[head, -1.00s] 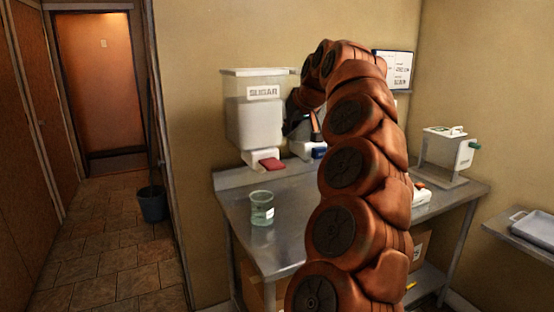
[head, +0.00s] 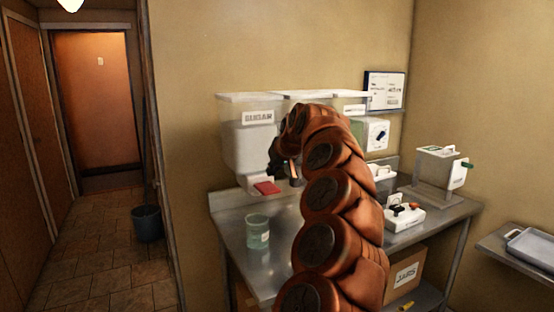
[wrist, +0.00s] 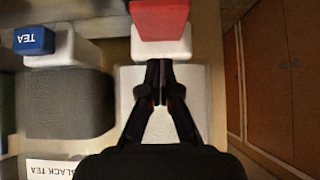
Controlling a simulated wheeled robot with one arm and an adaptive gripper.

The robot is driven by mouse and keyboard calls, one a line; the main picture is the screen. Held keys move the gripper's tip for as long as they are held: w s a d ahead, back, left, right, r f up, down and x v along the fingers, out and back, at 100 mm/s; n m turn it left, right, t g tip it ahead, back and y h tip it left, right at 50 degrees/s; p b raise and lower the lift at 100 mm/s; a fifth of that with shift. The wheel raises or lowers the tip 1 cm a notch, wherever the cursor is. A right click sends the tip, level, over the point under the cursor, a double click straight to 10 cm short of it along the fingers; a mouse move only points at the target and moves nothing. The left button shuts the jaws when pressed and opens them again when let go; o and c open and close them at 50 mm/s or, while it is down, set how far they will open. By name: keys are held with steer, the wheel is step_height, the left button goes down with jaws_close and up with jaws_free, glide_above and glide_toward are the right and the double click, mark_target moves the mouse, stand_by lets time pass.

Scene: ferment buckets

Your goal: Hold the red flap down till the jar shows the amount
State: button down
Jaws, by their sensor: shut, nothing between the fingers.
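The red flap (head: 267,188) sticks out from the white spout under the clear SUGAR bin (head: 248,146). In the wrist view the red flap (wrist: 160,18) is at the top, ahead of my gripper (wrist: 160,82). The fingertips are together and empty, in front of the bin's pale lower part and apart from the flap. In the head view my dark gripper (head: 277,158) is beside the SUGAR bin, above and right of the flap, partly hidden by my arm. The greenish clear jar (head: 257,232) stands upright on the steel table; its contents and markings are too small to read.
The wrist view shows a blue TEA flap (wrist: 34,40) beside the red one. More bins hang behind my arm. A framed sheet (head: 385,91) hangs on the wall.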

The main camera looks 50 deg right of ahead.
mark_target(273, 191)
steer(key=shift+f+p, duration=0.4)
steer(key=shift+f, duration=1.8)
steer(key=shift+f, duration=0.1)
steer(key=f+t+b, duration=0.1)
steer(key=b, duration=0.3)
steer(key=f+t+b, duration=0.1)
steer(key=b, duration=0.4)
steer(key=shift+s+a+f+h, duration=0.1)
steer(key=shift+s+f+h, duration=0.15)
steer(key=shift+h, duration=0.15)
step_height(273, 191, down, 2)
steer(key=t+h+b, duration=0.1)
steer(key=t+b, duration=0.2)
steer(key=b, duration=0.6)
steer(key=shift+t, duration=0.3)
steer(key=shift+t+b, duration=0.3)
steer(key=shift+b, duration=0.2)
steer(key=shift+w+f, duration=0.1)
steer(key=shift+f, duration=0.1)
stand_by(1.8)
